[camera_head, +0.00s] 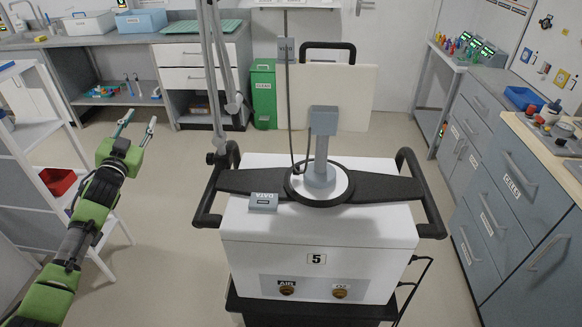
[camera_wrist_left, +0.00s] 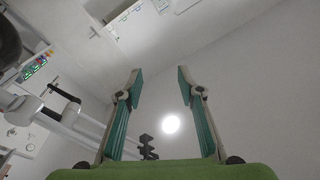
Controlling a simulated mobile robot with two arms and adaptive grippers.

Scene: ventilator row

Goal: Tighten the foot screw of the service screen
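A white ventilator housing (camera_head: 320,234) marked 5 stands in the middle of the head view. On its dark top plate (camera_head: 390,188) is a round foot (camera_head: 343,186) with a grey post (camera_head: 321,155) and a small grey block (camera_head: 323,121) on top. I cannot tell whether this is the service screen's stand, and I make out no foot screw. My left gripper (camera_head: 138,119) is raised left of the ventilator, well apart from it. It is open and empty, and its spread fingers also show in the left wrist view (camera_wrist_left: 159,75). My right gripper is not in view.
Black handles (camera_head: 433,205) stick out on both sides of the ventilator. A cable hangs down behind the post. A white rack (camera_head: 30,135) stands beside my left arm, and drawer cabinets (camera_head: 512,180) line the right. Open floor (camera_head: 165,200) lies left of the ventilator.

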